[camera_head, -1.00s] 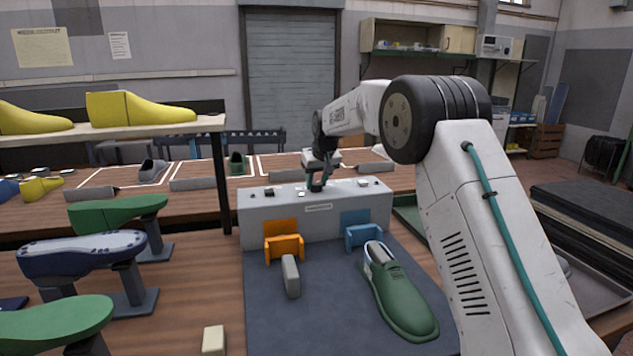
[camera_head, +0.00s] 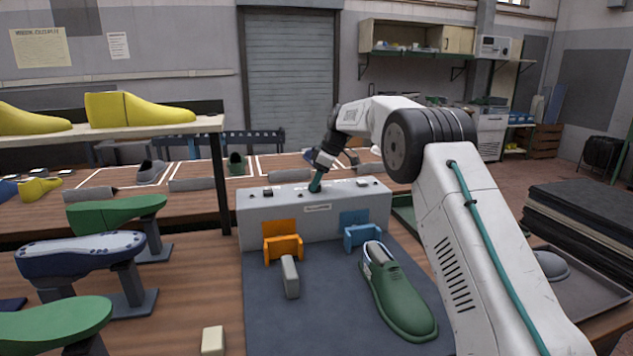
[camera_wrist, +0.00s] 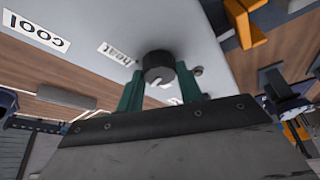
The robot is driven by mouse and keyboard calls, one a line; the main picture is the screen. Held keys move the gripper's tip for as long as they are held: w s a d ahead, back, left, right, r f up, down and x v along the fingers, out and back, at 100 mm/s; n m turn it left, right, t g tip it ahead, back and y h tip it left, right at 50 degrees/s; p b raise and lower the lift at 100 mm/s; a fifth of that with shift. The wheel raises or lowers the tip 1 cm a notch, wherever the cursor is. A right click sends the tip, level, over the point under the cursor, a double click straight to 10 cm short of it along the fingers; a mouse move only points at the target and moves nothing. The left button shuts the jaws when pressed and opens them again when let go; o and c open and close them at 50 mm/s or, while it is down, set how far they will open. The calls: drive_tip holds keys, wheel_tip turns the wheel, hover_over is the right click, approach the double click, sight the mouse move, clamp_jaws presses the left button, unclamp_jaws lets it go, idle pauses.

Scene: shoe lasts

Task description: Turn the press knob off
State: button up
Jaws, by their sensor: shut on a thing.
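The press is a grey box (camera_head: 290,217) at the back of the dark mat. Its round black knob (camera_wrist: 158,66) shows in the wrist view, with a white mark on the side toward my gripper. My gripper (camera_wrist: 160,80) is shut on the knob, one green finger on each side. White labels "cool" (camera_wrist: 37,30) and "heat" (camera_wrist: 118,52) lie to the knob's left. Another label is mostly hidden behind the fingers. In the head view my gripper (camera_head: 316,184) reaches the box top at a tilt and hides the knob.
Orange (camera_head: 283,247) and blue (camera_head: 362,236) brackets stand before the box. A green shoe (camera_head: 399,295) and a grey block (camera_head: 290,277) lie on the mat (camera_head: 330,325). Shoe lasts on stands (camera_head: 80,255) fill the left. Small controls (camera_head: 268,192) sit elsewhere on the box top.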

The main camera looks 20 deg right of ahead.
drive_tip(key=n+g, duration=0.1)
drive_tip(key=n, duration=0.4)
drive_tip(key=shift+w+d+g, duration=0.1)
drive_tip(key=shift+w+g, duration=0.1)
drive_tip(key=shift+g, duration=0.2)
drive_tip(key=shift+n, duration=0.3)
drive_tip(key=o, duration=1)
